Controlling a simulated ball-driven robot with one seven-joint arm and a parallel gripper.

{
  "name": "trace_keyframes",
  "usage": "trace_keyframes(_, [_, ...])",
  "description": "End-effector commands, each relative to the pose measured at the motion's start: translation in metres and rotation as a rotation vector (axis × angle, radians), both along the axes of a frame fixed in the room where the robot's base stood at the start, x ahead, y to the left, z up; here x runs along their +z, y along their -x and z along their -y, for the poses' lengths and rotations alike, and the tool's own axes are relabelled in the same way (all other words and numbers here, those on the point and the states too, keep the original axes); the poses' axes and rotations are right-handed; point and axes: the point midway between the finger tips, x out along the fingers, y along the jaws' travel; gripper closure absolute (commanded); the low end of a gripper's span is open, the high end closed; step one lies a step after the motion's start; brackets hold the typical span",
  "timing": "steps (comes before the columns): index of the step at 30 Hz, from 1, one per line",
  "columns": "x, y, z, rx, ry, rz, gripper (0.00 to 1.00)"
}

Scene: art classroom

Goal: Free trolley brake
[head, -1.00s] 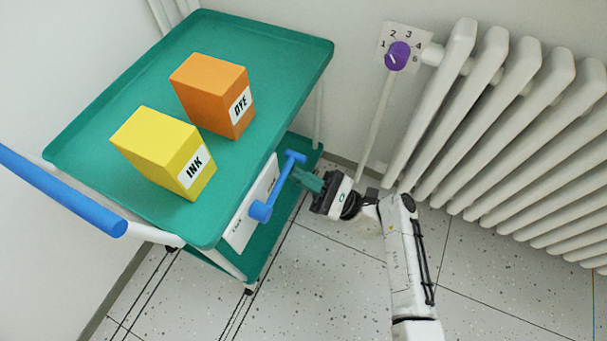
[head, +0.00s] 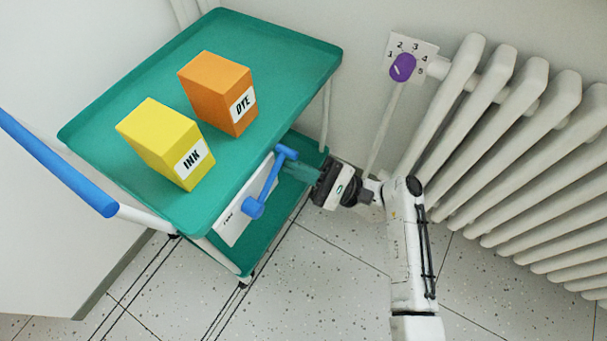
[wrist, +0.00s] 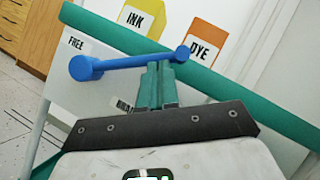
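The trolley (head: 120,150) has a green top tray and a lower green shelf. On its near side a white plate (head: 232,228) bears a blue lever (head: 268,182) with a round knob at each end; I cannot tell which end is the pivot. In the wrist view the lever (wrist: 135,62) lies nearly level, its larger end left below the word FREE. A second label, starting BRA, is partly hidden under the bar. My gripper (head: 291,170) has green fingers close together with no visible gap, seen also in the wrist view (wrist: 156,68). Their tips are at the bar, touching or nearly so.
A yellow INK box (head: 158,140) and an orange DYE box (head: 215,92) stand on the top tray. A blue push handle (head: 55,165) is at left. A white radiator (head: 500,140) with a purple dial (head: 402,67) stands right. The floor in front is clear.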

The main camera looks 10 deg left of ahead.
Motion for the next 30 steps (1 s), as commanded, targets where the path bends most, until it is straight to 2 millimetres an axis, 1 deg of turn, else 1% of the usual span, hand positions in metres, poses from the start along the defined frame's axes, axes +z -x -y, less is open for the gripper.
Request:
trace_keyframes(1, [0.009,0.002,-0.003,0.004,0.018,0.045,1.0])
trace_keyframes(3, [0.016,0.004,-0.003,0.004,0.041,0.107,1.0])
trace_keyframes(15, [0.05,0.026,-0.011,0.004,0.171,0.464,1.0])
trace_keyframes(21, [0.061,0.04,-0.016,0.003,0.232,0.632,1.0])
trace_keyframes(30, [0.068,0.057,-0.022,0.002,0.301,0.826,1.0])
